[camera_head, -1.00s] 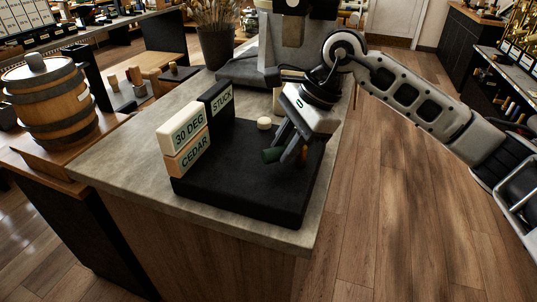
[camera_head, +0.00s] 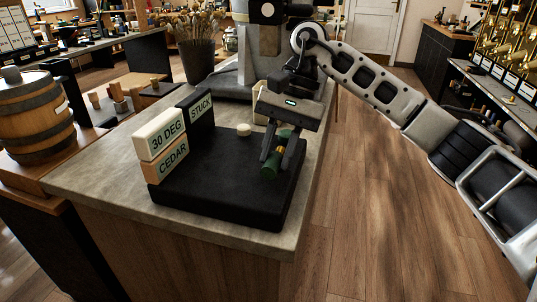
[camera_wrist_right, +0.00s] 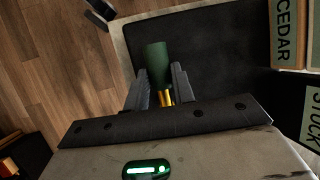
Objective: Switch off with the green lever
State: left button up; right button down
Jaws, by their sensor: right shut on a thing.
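The green lever (camera_head: 270,165) stands at the right side of a black base (camera_head: 225,195) on the counter. Its green grip (camera_wrist_right: 156,62) also shows in the right wrist view, with brass-coloured parts (camera_wrist_right: 166,98) near its foot. My right gripper (camera_head: 279,160) is over the right side of the base, with its fingers on either side of the lever and shut on it. In the right wrist view the fingers (camera_wrist_right: 158,88) flank the lower part of the grip. The lever's pivot is largely hidden by the gripper. My left gripper is not in view.
Blocks reading 30 DEG (camera_head: 158,134), CEDAR (camera_head: 167,160) and STUCK (camera_head: 200,105) stand along the base's left side. A cream round button (camera_head: 244,129) is between them and the gripper. A barrel (camera_head: 35,115) is at left. The wooden floor at right is clear.

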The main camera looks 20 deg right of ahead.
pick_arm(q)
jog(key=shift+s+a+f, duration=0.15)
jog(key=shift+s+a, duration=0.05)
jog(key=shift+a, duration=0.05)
pick_arm(e)
jog(key=shift+d+n, duration=0.1)
jog(key=shift+n, duration=0.2)
jog(key=c, duration=1.2)
grip_release()
jog(key=shift+o, duration=0.2)
jog(key=shift+w+d+r, duration=0.1)
jog(key=shift+d+r, duration=0.1)
jog(key=shift+r, duration=0.3)
pick_arm(q)
jog(key=p, duration=0.2)
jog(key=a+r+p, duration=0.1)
jog(key=p, duration=0.1)
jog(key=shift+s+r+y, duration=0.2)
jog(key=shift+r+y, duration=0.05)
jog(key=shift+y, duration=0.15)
pick_arm(e)
jog(key=v, duration=1.5)
